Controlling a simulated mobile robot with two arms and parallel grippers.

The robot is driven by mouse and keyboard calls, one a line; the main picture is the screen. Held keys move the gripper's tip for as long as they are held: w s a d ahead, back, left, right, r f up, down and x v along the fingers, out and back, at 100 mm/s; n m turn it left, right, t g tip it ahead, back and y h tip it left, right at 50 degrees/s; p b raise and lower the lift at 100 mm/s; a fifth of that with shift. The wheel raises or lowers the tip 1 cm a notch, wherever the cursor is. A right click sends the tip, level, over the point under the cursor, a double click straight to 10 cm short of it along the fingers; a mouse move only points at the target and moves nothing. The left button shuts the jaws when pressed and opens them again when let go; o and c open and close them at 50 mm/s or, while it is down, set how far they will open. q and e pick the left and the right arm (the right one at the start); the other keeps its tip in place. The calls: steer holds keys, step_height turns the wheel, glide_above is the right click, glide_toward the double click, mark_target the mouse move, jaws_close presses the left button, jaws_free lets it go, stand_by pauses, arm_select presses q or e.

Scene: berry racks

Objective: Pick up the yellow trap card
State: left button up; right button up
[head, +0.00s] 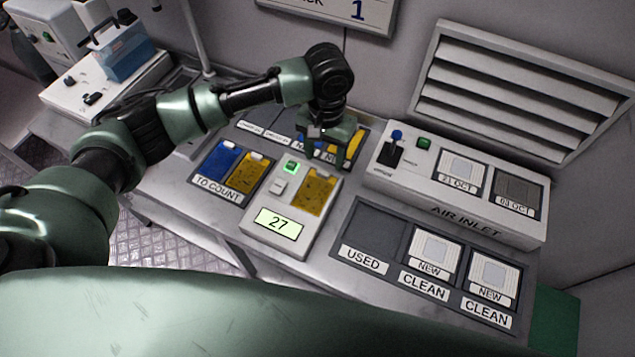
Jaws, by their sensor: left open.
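A yellow trap card (315,191) lies on the counting device (258,240), whose display reads 27. A second yellow card (248,174) lies in the right slot of the TO COUNT tray (217,196), beside a blue card (216,163). More yellow (354,144) shows in the rear tray, partly hidden by my left gripper. My left gripper (328,156) points down over that rear tray, just behind the counting device; it is open. Whether its fingers touch anything there is hard to tell. My right gripper is not in view.
The AIR INLET box (470,212) stands at the right, with two dated filters in it. In front of it, a tray has an empty USED slot (378,232) and two NEW CLEAN filters. A blue container (125,60) stands at the far left.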

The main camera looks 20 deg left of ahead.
mark_target(324, 171)
arm_select(q)
step_height(324, 171, down, 5)
steer(key=shift+r+p, duration=0.1)
steer(key=shift+p, duration=0.4)
jaws_close()
